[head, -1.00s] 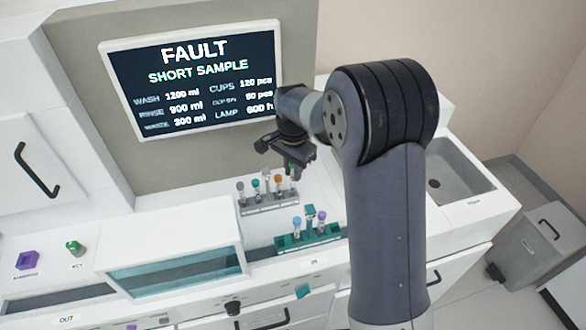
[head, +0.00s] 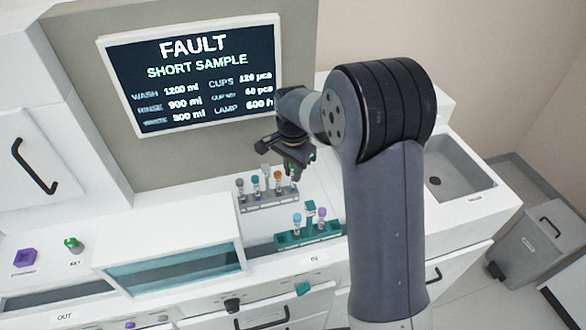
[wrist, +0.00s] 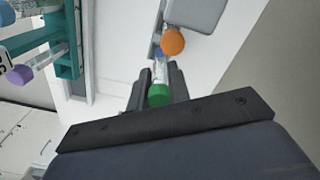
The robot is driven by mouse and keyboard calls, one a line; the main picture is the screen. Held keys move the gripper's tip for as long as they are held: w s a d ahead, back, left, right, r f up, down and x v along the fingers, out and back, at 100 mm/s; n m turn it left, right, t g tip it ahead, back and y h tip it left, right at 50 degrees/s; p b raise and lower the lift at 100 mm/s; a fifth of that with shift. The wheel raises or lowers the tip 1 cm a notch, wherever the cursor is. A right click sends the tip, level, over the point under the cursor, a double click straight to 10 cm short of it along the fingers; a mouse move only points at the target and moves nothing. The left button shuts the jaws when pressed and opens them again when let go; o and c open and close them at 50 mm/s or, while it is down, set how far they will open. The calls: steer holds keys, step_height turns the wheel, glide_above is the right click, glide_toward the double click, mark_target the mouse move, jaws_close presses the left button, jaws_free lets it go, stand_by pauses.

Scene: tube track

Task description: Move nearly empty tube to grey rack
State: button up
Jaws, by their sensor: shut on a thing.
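My gripper (head: 294,168) is over the right end of the grey rack (head: 268,204). In the wrist view its two fingers (wrist: 159,88) are shut on a clear tube with a green cap (wrist: 159,96). The tube's lower end is hard to make out, so I cannot tell whether it is in a slot or above the rack. An orange-capped tube (wrist: 172,42) is close beside it; it also shows in the head view (head: 278,178). Grey-capped (head: 240,184) and teal-capped (head: 256,182) tubes stand further left in the grey rack.
A teal rack (head: 290,242) with a blue-capped tube (head: 297,219) and a purple-capped tube (head: 321,213) stands in front of the grey rack. A screen (head: 190,75) reading "FAULT SHORT SAMPLE" is behind. A sink (head: 455,165) is at the right.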

steer(key=shift+f, duration=0.25)
steer(key=shift+f+b, duration=0.4)
steer(key=shift+f, duration=0.05)
stand_by(0.4)
steer(key=o, duration=0.8)
step_height(320, 180, up, 11)
steer(key=shift+f+b, duration=0.1)
steer(key=shift+b, duration=0.5)
stand_by(0.3)
